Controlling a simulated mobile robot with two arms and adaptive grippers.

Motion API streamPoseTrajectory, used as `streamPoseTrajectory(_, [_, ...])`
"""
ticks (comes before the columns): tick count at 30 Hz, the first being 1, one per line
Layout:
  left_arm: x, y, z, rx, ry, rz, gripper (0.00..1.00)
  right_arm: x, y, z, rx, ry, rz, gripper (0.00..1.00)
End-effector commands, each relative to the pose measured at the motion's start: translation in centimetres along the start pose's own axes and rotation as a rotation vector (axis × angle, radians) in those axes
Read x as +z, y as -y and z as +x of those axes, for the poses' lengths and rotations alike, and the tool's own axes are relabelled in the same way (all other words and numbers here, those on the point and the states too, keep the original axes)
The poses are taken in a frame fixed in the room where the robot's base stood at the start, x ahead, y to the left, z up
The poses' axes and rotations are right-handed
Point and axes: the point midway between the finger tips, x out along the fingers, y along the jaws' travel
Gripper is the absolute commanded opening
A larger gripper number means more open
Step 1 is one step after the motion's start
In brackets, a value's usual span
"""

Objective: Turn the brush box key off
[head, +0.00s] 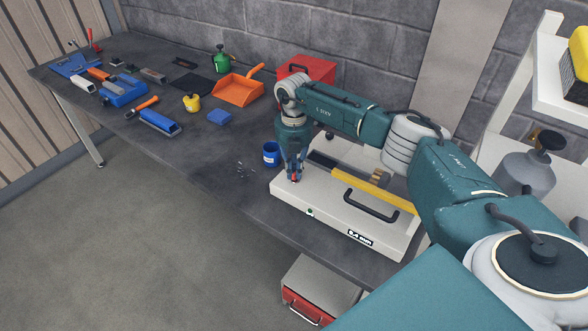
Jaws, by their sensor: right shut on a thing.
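The brush box (345,224) is a low off-white case with a black handle and a "0.4 mm" label, near the right end of the dark workbench. My right gripper (294,177) points down at the left end of its top and is shut on the key. The fingers hide most of the key, so I cannot tell how it is turned. A small green spot (310,212) shows on the box's front edge. My left gripper is not in view.
A blue cup (271,154) stands close left of the box, with small loose metal bits (244,170) beside it. A red toolbox (306,69) and an orange dustpan (238,89) are behind. A yellow bar (363,187) lies along the box. Brushes and tools crowd the far left.

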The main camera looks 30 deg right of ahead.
Motion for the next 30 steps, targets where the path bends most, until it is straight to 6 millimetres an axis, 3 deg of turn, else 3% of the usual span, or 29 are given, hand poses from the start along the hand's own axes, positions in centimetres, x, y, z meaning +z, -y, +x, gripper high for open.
streamPoseTrajectory(23, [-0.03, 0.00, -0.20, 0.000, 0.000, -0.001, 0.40, 0.23, -0.12, -0.20, 0.005, 0.004, 0.100, 0.00])
streamPoseTrajectory(24, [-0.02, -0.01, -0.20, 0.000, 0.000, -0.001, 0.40, 0.23, -0.12, -0.20, 0.005, 0.004, 0.100, 0.18])
streamPoseTrajectory(26, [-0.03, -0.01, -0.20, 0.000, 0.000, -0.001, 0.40, 0.22, -0.10, -0.19, 0.004, 0.004, 0.100, 0.30])
streamPoseTrajectory(30, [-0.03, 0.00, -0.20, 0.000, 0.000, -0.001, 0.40, 0.16, -0.06, -0.12, 0.003, 0.002, 0.099, 0.31])
